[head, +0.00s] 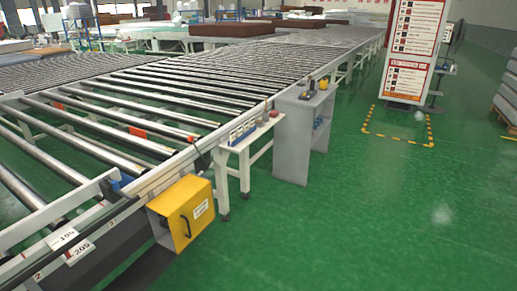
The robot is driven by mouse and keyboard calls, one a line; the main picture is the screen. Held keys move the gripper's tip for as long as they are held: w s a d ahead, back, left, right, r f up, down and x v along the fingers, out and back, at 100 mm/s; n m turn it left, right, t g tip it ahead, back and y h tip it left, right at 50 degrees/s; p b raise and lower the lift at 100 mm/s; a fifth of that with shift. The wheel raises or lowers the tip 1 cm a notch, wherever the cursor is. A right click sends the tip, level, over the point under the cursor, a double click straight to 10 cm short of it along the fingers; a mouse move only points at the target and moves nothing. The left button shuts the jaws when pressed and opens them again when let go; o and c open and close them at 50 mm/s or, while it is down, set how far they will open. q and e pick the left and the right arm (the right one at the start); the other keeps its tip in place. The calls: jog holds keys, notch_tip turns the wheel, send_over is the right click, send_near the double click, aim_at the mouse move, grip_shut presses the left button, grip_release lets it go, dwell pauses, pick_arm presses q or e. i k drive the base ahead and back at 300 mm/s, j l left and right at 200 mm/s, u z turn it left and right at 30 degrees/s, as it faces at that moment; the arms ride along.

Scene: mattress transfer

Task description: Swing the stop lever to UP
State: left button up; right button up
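A yellow box (184,212) with a black handle (186,226) and a white label (201,209) is mounted on the near side of the roller conveyor (150,195). A small white side shelf (238,146) beyond it carries blue-and-white items (243,131) and a small red part (274,113). A thin upright stick (266,104) shows at the conveyor edge there. I cannot tell which of these parts is the stop lever, and no UP marking is readable. Neither of my grippers is in view.
A grey cabinet (293,140) stands beside the conveyor with a yellow-and-black device (323,84) near its top. A red-and-white sign board (411,45) stands behind yellow floor marking (431,128). A brown mattress (229,29) lies farther back. The green floor (380,220) at right is clear.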

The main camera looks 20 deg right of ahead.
aim_at(191, 139)
jog(key=z, duration=0.25)
jog(key=i+l+u, duration=0.1)
jog(key=i+l, duration=0.15)
jog(key=i, duration=0.2)
jog(key=i+l, duration=0.25)
jog(key=i, duration=0.15)
jog(key=u, duration=0.05)
